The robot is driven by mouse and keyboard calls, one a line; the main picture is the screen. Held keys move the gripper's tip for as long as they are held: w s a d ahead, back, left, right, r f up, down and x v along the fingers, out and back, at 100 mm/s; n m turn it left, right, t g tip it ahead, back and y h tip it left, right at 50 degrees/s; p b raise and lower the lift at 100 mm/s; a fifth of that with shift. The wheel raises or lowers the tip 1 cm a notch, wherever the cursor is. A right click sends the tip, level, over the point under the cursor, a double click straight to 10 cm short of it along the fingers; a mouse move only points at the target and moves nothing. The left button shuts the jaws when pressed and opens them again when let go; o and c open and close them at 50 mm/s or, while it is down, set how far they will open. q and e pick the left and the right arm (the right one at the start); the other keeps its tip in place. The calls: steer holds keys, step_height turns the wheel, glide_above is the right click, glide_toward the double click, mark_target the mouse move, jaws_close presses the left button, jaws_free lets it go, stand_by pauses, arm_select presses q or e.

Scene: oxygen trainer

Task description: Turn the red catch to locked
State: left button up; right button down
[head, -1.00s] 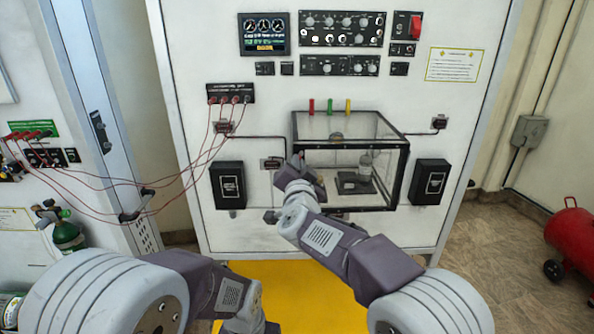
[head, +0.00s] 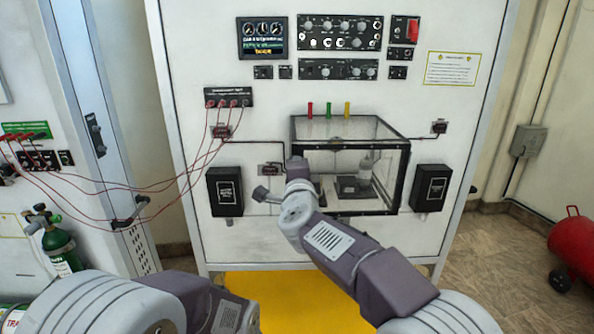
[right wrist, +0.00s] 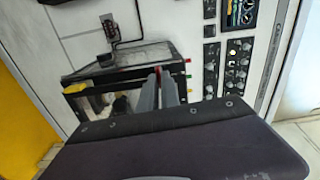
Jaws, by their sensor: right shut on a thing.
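The clear box (head: 398,170) with black edges is mounted on the white panel. Red (head: 309,110), green (head: 328,109) and yellow (head: 347,108) upright pieces stand above its top. My right gripper (right wrist: 158,72) is at the front of the box, its two grey fingers close together. A small bit of red shows between the fingertips, which I take for the red catch; the fingers hide most of it, so its angle cannot be told. In the head view my right wrist covers the box's left front. My left arm is low at the left, its fingers out of frame.
Black boxes flank the clear box at left (head: 225,191) and right (head: 431,187). Red cables (head: 160,185) hang across to the left cabinet. A bottle (head: 366,168) stands inside the clear box. A red tank (head: 574,240) is on the floor at right.

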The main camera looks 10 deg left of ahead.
steer(key=shift+f+m, duration=0.1)
steer(key=shift+m, duration=0.4)
steer(key=c, duration=1.6)
jaws_free()
steer(key=b+v, duration=0.3)
steer(key=v, duration=0.6)
steer(key=shift+s, duration=0.1)
